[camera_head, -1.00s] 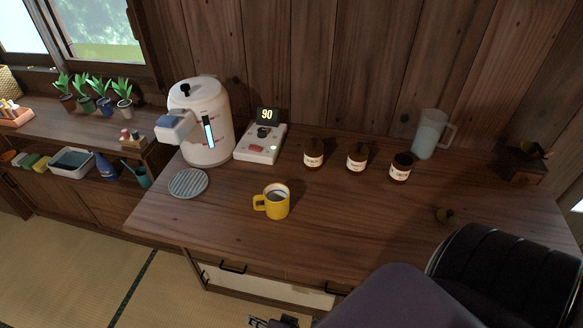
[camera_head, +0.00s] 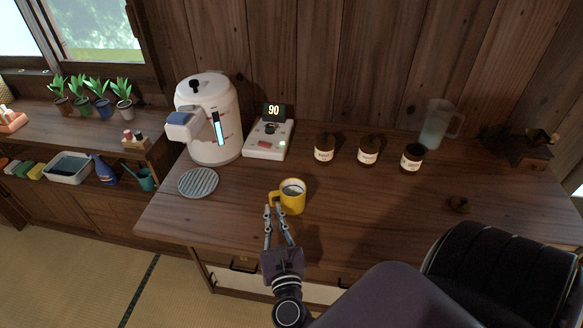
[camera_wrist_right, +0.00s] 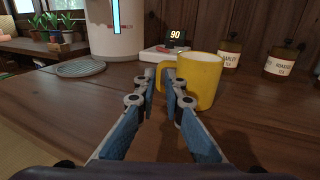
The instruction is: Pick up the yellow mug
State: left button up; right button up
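The yellow mug (camera_head: 292,199) stands upright on the wooden counter (camera_head: 400,215), with its handle toward the left. In the right wrist view the mug (camera_wrist_right: 206,82) is just ahead of the fingers, its handle (camera_wrist_right: 163,76) in line with the gap between them. My right gripper (camera_head: 274,208) is at the mug's near left side, by the handle. Its fingers (camera_wrist_right: 165,85) are apart with nothing clearly held between them. Whether a fingertip touches the handle I cannot tell. My left gripper is not in view.
A white water dispenser (camera_head: 207,120) stands behind left, with a round grey drip tray (camera_head: 198,182) in front. A control box (camera_head: 268,140) reading 90, several labelled jars (camera_head: 368,151) and a clear pitcher (camera_head: 437,125) line the back.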

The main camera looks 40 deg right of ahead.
aim_at(270, 197)
jog(key=p+x, duration=0.1)
jog(key=x, duration=0.1)
jog(key=p+x, duration=0.1)
jog(key=x, duration=0.2)
jog(key=shift+w+r, duration=0.25)
jog(key=shift+w+d+f, duration=0.15)
jog(key=shift+w+d, duration=0.1)
jog(key=shift+w, duration=0.1)
grip_shut()
